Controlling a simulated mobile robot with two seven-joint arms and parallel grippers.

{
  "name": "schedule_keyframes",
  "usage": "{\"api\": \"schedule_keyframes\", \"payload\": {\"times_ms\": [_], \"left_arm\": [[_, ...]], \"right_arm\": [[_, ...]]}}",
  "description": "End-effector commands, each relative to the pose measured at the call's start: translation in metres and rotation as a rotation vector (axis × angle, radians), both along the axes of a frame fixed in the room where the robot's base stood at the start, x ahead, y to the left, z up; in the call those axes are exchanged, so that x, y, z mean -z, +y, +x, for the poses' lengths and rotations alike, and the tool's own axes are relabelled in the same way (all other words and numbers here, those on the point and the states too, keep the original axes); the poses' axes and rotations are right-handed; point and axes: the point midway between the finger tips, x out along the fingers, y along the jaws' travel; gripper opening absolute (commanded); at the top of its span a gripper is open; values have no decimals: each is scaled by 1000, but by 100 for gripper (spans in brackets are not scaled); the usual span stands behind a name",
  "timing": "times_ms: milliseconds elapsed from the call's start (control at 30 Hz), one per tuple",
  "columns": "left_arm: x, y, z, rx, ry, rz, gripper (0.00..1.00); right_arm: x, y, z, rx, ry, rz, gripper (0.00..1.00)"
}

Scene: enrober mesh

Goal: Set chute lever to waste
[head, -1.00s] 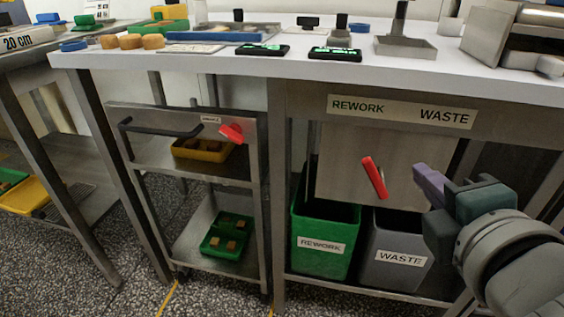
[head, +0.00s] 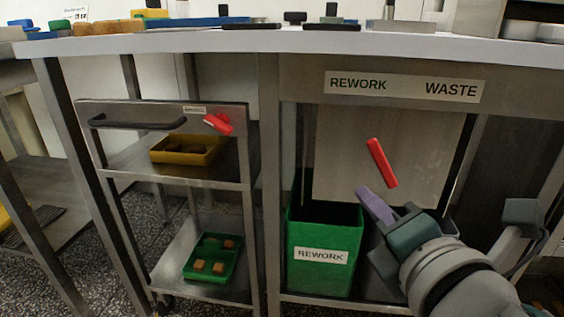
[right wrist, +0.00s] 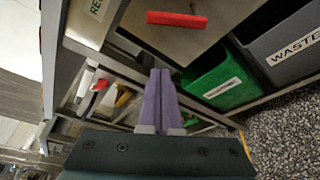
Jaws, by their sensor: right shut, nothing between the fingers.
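The red chute lever (head: 381,163) sits on the pale metal panel (head: 340,150) under the table, tilted with its top to the left. It also shows in the right wrist view (right wrist: 177,19), above and apart from my fingers. My right gripper (head: 371,203) is shut and empty, with purple fingers just below the lever in the head view; it also shows in the right wrist view (right wrist: 158,98). The label strip (head: 404,87) above reads REWORK at left and WASTE at right. My left gripper is not in view.
The green REWORK bin (head: 322,250) stands below the panel. The grey WASTE bin (right wrist: 288,45) is beside it, mostly hidden by my arm in the head view. The table edge (head: 400,45) runs above.

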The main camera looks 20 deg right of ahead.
Motion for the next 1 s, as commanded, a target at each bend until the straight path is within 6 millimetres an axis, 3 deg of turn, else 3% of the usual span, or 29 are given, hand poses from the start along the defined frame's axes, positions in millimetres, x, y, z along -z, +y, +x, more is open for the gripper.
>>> {"api": "schedule_keyframes", "payload": {"times_ms": [467, 533, 633, 1000], "left_arm": [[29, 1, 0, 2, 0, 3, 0], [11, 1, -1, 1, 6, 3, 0], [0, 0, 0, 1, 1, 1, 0], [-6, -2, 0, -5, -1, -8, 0]], "right_arm": [[19, -25, 90, 1, -5, -3, 0], [4, -33, 84, 2, 2, -4, 0], [-3, -43, 78, 1, 2, -3, 0], [-5, -53, 71, 1, 0, 0, 0]]}}
